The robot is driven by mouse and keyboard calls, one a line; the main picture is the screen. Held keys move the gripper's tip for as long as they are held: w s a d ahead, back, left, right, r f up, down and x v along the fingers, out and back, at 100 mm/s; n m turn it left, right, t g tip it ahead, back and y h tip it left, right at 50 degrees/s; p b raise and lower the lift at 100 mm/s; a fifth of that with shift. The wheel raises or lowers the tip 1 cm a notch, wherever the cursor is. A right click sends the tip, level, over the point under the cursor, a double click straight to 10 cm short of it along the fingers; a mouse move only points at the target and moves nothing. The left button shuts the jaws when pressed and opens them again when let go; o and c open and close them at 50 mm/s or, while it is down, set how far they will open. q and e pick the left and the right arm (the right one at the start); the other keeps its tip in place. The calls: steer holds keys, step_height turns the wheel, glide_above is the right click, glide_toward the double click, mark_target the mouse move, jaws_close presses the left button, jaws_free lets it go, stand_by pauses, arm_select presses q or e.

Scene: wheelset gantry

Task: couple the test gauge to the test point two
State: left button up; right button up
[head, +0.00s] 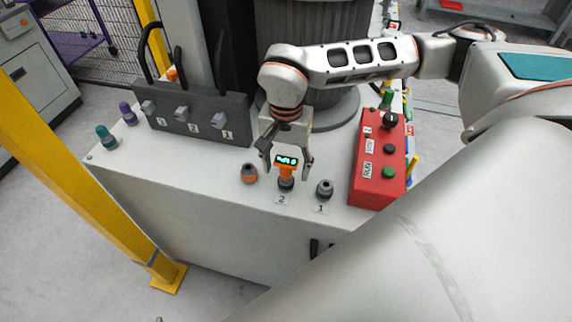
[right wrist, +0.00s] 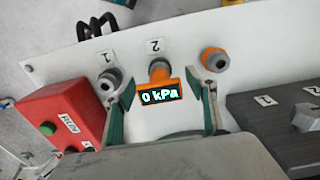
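The test gauge (head: 287,161) is an orange block with a lit display. It stands in line with test point two (head: 286,184), a dark fitting behind the label 2, and looks seated on it. In the right wrist view the gauge (right wrist: 160,94) reads 0 kPa and meets the grey fitting of test point two (right wrist: 158,68). My right gripper (head: 287,172) is open, pointing down, with one finger on each side of the gauge. The right wrist view shows gaps between the gauge and both fingers. My left gripper is not in view.
Test point one (head: 324,188) stands to the right and an orange-and-grey fitting (head: 249,173) to the left, both close to the fingers. A red control box (head: 378,165) is further right. A dark valve block (head: 195,118) with levers stands behind left.

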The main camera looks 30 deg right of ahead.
steer(key=shift+r, duration=0.1)
step_height(320, 180, up, 12)
steer(key=shift+f, duration=0.1)
stand_by(0.5)
stand_by(0.5)
